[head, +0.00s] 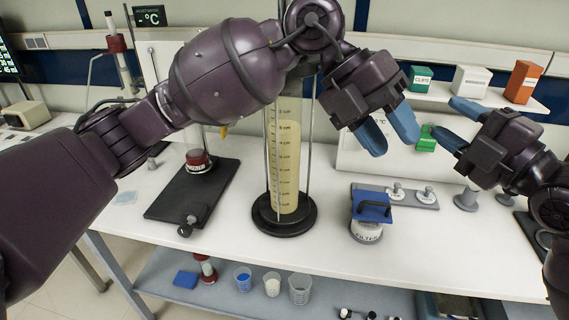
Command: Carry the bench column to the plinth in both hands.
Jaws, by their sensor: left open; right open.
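A tall clear column (286,165) with pale yellow packing and a printed scale stands upright at the centre of the bench, on a round black base (284,222) with thin metal rods beside it. My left arm crosses in front of its upper part and hides it. My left gripper (392,146) is open and empty, to the right of the column and apart from it. My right gripper (444,116) is open and empty further right, its blue fingers pointing left. I cannot tell for sure which thing is the plinth.
A black board (157,206) with a red-collared column (198,160) lies to the left. A blue-topped filter jar (367,230) and a grey plate with weights (408,199) stand to the right. Small boxes (471,80) sit on a back shelf. Beakers (300,289) stand on the lower shelf.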

